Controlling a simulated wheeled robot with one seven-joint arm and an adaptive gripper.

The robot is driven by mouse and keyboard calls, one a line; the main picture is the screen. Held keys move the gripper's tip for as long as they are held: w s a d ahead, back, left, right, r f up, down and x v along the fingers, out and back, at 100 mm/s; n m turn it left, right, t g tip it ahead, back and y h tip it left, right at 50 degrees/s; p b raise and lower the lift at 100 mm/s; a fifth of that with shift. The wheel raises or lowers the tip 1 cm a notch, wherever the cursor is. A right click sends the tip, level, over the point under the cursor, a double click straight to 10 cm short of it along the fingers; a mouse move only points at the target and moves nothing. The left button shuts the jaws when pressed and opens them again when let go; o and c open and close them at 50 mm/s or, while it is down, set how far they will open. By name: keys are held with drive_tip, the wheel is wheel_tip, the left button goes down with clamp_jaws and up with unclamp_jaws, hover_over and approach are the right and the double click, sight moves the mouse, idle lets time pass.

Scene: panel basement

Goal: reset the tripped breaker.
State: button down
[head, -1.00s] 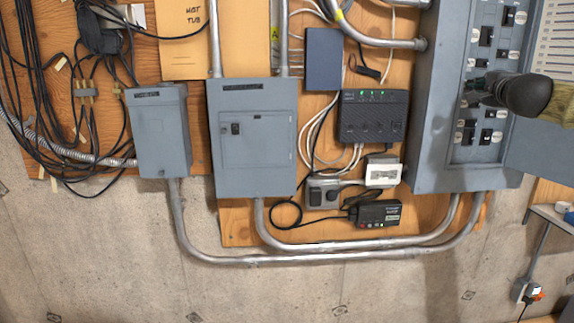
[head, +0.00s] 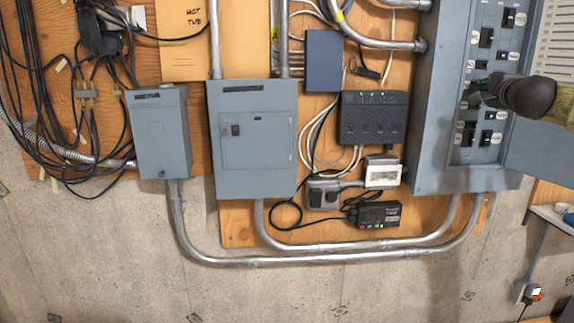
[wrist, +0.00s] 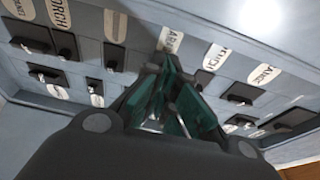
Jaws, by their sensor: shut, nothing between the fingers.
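The open grey breaker panel (head: 433,120) stands at the right in the head view, with black breakers and white labels in columns. In the wrist view its breakers (wrist: 113,56) show on both sides of my gripper, with labels such as "PORCH". My gripper (head: 474,92) is at the breaker columns; in the wrist view its green-lined fingers (wrist: 165,95) are together and hold nothing. The fingers hide the breaker in front of them, and I cannot tell whether they touch it. I cannot tell which breaker is tripped.
The panel's open door (head: 545,145) stands to the right of the breakers. A closed grey box (head: 258,180) marked with a dark label, a black router (head: 372,128) and metal conduits (head: 330,258) are to the left. A small shelf (head: 553,217) juts out at lower right.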

drive_tip(key=shift+d, duration=0.65)
idle(0.5)
drive_tip(key=shift+a, duration=0.1)
drive_tip(key=shift+a, duration=0.25)
drive_tip(key=shift+s, duration=0.1)
drive_tip(key=s+p, duration=0.1)
drive_tip(key=s, duration=0.5)
drive_tip(key=shift+s+d, duration=0.35)
drive_tip(key=shift+s, duration=0.05)
idle(0.5)
